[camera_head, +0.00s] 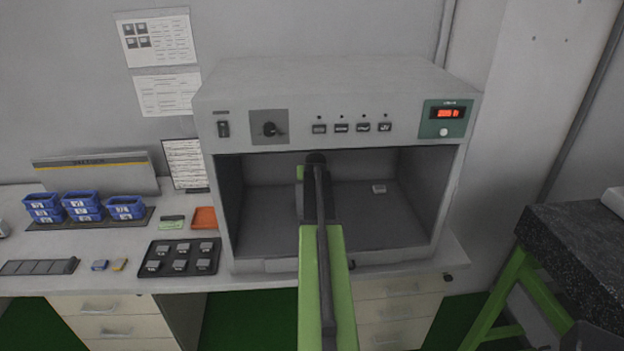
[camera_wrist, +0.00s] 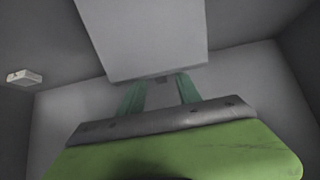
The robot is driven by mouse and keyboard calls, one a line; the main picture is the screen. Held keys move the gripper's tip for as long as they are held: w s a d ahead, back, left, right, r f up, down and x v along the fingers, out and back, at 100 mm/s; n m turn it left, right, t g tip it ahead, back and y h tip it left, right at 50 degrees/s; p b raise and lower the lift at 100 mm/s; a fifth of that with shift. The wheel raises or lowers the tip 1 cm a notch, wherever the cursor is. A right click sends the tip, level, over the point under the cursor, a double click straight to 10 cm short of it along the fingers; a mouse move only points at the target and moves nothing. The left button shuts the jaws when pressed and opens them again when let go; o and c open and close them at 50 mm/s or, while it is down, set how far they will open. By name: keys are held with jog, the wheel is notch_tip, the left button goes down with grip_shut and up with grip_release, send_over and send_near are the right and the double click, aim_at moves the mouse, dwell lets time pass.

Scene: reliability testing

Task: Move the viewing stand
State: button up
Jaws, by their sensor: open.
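A pale grey slab-like piece (camera_wrist: 145,40), which looks like the viewing stand, fills the upper middle of the wrist view. A small dark tab shows at its near edge. My gripper (camera_wrist: 160,84) is open, with its two teal fingers apart and pointing at that edge, one on each side of the tab. I cannot tell whether they touch the piece. In the head view my arm reaches into the open grey viewing booth (camera_head: 340,72). The arm hides the gripper's fingers and the stand there.
The booth's side walls and top enclose the arm. Blue bins (camera_head: 126,207), a black sample tray (camera_head: 152,259) and an orange dish (camera_head: 204,218) lie left of it.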

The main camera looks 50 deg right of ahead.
jog(key=p+v, duration=0.5)
jog(key=v, duration=0.2)
jog(key=shift+s+a+r, duration=0.1)
jog(key=shift+r, duration=0.15)
jog(key=shift+f, duration=0.1)
